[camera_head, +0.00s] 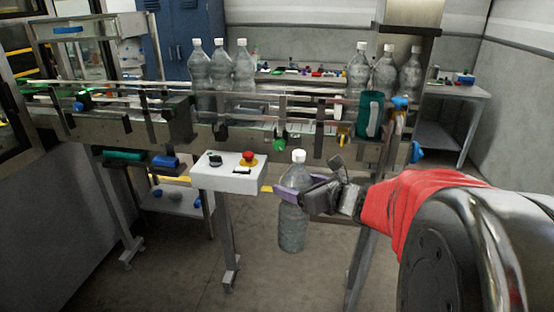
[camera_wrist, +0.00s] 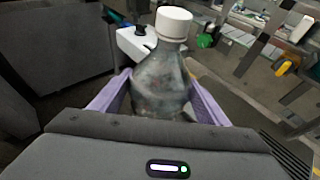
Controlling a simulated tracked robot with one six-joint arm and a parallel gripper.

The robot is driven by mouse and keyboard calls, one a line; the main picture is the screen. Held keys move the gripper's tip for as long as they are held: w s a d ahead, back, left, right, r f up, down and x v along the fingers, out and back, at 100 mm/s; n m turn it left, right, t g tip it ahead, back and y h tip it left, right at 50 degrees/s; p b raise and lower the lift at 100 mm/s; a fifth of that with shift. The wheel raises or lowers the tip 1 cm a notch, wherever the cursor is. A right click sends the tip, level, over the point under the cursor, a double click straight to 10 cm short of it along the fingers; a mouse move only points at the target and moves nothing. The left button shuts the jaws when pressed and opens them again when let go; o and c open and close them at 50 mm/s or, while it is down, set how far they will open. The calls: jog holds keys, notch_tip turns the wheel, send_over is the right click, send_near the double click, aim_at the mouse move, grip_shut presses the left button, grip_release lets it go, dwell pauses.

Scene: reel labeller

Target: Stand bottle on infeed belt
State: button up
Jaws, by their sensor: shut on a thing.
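A clear plastic bottle with a white cap (camera_head: 293,225) hangs upright in my gripper (camera_head: 292,194), below the level of the belt and in front of the conveyor. My gripper is shut on the bottle's upper body with its purple fingers. In the wrist view the bottle (camera_wrist: 162,82) stands between the two purple fingers (camera_wrist: 155,100), cap up. The infeed belt (camera_head: 265,112) runs across behind it, with guide rails along its side. Several similar capped bottles (camera_head: 245,70) stand on the belt in two groups, left of middle and at the right.
A white control box (camera_head: 230,176) with a red stop button juts out left of the held bottle. A teal container (camera_head: 369,116) hangs at the conveyor's right front. Conveyor legs (camera_head: 229,240) stand below. The belt between the two bottle groups looks clear.

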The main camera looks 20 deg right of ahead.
jog(key=w+a+f+n+y, duration=0.1)
jog(key=w+a+f, duration=0.3)
jog(key=a+f, duration=0.9)
jog(key=shift+w+a+f+g, duration=0.2)
jog(key=shift+a+f+g, duration=0.15)
jog(key=shift+a, duration=0.7)
